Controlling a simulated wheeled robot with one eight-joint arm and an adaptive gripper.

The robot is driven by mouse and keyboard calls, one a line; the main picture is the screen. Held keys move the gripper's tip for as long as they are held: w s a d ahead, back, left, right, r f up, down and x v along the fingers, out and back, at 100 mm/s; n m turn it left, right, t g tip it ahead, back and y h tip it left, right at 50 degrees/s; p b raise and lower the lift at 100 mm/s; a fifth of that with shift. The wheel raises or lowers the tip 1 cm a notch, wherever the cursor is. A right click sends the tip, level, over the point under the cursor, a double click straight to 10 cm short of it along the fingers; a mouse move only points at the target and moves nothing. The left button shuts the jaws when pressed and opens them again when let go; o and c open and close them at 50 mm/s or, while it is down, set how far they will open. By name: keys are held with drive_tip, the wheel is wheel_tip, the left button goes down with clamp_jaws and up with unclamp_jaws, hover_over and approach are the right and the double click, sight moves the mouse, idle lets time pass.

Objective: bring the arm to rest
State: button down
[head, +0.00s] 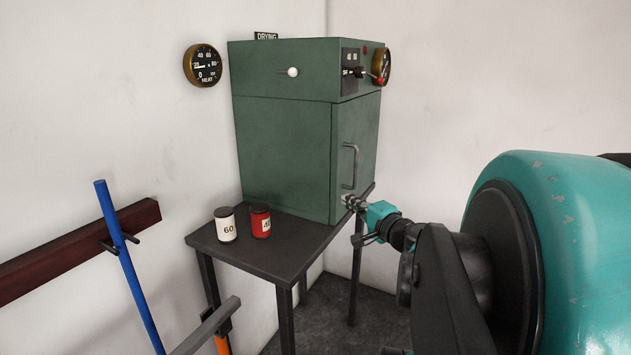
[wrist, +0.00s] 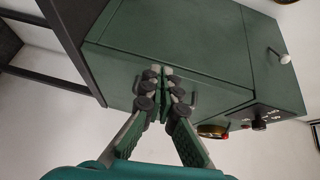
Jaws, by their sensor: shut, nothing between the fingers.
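My gripper (head: 350,202) is in front of the lower part of the green drying cabinet (head: 285,150), near its door handle (head: 349,166). In the wrist view the two fingers of my gripper (wrist: 163,75) meet at their tips with nothing between them. The cabinet (wrist: 175,40) fills much of the wrist view behind the fingers. The cabinet door looks closed. I cannot tell whether the fingertips touch the cabinet. Part of my arm runs from the teal wrist to the right edge of the head view.
A dark table (head: 262,245) bears the cabinet, a white jar marked 60 (head: 226,226) and a red jar (head: 260,222). A round heat gauge (head: 203,65) hangs on the wall.

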drive_tip(key=s+a+f+n+g+h, duration=0.1)
drive_tip(key=s+a+f+n+g, duration=0.25)
drive_tip(key=f, duration=0.45)
drive_tip(key=s+a+f+n+g, duration=0.2)
drive_tip(key=s+f+n+g, duration=0.25)
drive_tip(key=f, duration=0.35)
drive_tip(key=s+d+f+n+g+h, duration=0.3)
drive_tip(key=s+d+f+n+h, duration=0.1)
drive_tip(key=s+d+f+h, duration=0.2)
drive_tip(key=shift+d+f+n+g, duration=0.3)
drive_tip(key=shift+d+f, duration=0.55)
drive_tip(key=shift+d, duration=0.3)
